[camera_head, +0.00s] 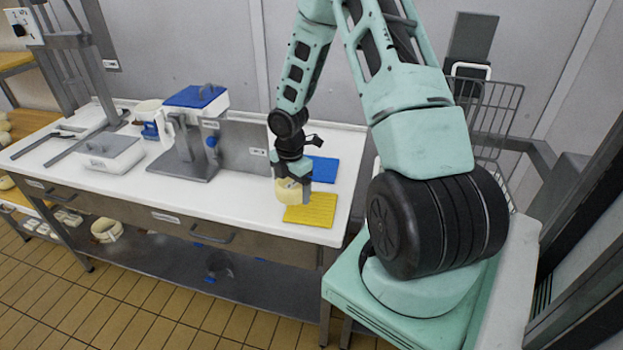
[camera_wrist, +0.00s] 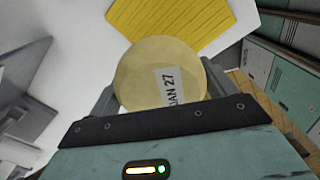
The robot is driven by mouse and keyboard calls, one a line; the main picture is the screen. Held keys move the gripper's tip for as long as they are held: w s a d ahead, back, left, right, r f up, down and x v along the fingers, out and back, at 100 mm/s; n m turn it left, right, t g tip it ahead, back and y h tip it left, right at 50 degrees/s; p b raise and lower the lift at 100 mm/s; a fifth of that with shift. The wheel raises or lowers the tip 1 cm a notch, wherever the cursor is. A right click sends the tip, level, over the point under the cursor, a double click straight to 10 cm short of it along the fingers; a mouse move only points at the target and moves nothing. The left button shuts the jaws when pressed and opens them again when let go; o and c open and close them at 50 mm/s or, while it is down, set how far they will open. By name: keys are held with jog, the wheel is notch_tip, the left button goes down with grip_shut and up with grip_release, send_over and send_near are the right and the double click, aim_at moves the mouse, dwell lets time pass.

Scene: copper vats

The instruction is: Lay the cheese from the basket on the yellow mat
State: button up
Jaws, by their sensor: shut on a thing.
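The cheese (camera_wrist: 143,73) is a pale yellow round piece with a white label reading "JAN 27". My gripper (camera_wrist: 160,98) is shut on it, with a finger on each side. In the head view the cheese (camera_head: 287,191) is in my gripper (camera_head: 293,186), at the left back edge of the yellow mat (camera_head: 312,213). The yellow mat (camera_wrist: 180,20) lies beyond the cheese in the wrist view. I cannot tell whether the cheese touches the mat or the table. The wire basket (camera_head: 492,100) stands at the right, partly hidden behind my arm.
A blue mat (camera_head: 323,170) lies behind the yellow mat on the white table (camera_head: 245,207). A metal slicer-like device (camera_head: 195,150) with an upright plate stands to the left. A white box with a blue lid (camera_head: 196,97) is behind it. The table's front edge is close to the yellow mat.

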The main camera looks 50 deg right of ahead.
aim_at(312, 206)
jog(key=d+n, duration=0.1)
jog(key=s+d+n, duration=0.2)
jog(key=n, duration=0.1)
jog(key=shift+s+d+r+p, duration=0.2)
jog(key=shift+s+d+p, duration=0.05)
jog(key=shift+d+p, duration=0.1)
jog(key=shift+s+d+f+n, duration=0.1)
jog(key=shift+s+d+n, duration=0.25)
jog(key=shift+n, duration=0.25)
notch_tip(312, 206, down, 4)
jog(key=b, duration=0.5)
jog(key=shift+f, duration=0.1)
jog(key=shift+f+b, duration=0.4)
jog(key=shift+f, duration=0.4)
dwell(0.5)
jog(key=o, duration=1.1)
jog(key=shift+o, duration=0.2)
notch_tip(312, 206, up, 7)
jog(key=p, duration=0.8)
